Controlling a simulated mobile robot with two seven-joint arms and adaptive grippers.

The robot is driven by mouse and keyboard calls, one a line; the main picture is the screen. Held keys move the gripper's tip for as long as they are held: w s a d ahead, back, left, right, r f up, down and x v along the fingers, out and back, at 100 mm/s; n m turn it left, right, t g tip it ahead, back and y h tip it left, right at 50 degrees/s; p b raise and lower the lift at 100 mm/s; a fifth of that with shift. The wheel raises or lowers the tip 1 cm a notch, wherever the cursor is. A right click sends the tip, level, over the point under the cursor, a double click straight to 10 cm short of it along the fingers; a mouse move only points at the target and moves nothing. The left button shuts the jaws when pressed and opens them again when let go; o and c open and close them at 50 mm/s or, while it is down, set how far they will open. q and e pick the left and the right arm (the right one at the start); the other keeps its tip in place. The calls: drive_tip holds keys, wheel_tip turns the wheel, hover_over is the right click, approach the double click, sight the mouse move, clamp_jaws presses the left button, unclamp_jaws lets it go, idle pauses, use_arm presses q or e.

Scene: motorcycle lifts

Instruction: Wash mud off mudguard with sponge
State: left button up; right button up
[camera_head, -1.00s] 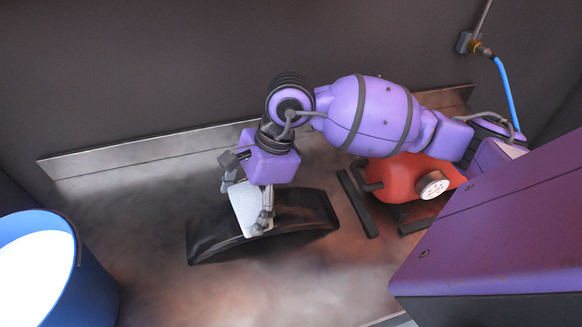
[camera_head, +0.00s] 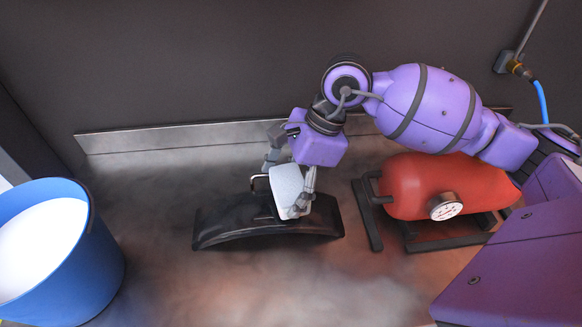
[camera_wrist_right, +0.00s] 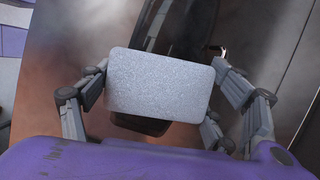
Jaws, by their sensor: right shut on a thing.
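The black curved mudguard (camera_head: 225,226) lies arched side up on the grey work surface. It shows partly in the wrist view (camera_wrist_right: 182,25), where the sponge hides some of it. My right gripper (camera_head: 287,188) is shut on a pale grey block-shaped sponge (camera_head: 287,185), over the mudguard's middle to right part. In the wrist view the sponge (camera_wrist_right: 160,84) sits between both fingers of the right gripper (camera_wrist_right: 157,90). Whether the sponge touches the mudguard I cannot tell. Mud on the mudguard is not clearly visible. My left gripper is out of view.
A blue bucket (camera_head: 85,265) with white contents stands at the left. A red tank (camera_head: 415,190) on a dark stand is to the right of the mudguard. A low metal strip (camera_head: 180,137) runs along the back wall. The front of the surface is clear.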

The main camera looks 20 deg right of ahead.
drive_tip(key=shift+a+r, duration=0.2)
drive_tip(key=shift+r, duration=0.4)
drive_tip(key=shift+w+r, duration=0.1)
drive_tip(key=shift+r, duration=0.25)
drive_tip(key=shift+p+v, duration=0.55)
drive_tip(key=shift+v, duration=0.2)
drive_tip(key=shift+a+r, duration=0.15)
drive_tip(key=shift+r, duration=0.6)
drive_tip(key=shift+r+p, duration=0.2)
drive_tip(key=shift+p, duration=0.1)
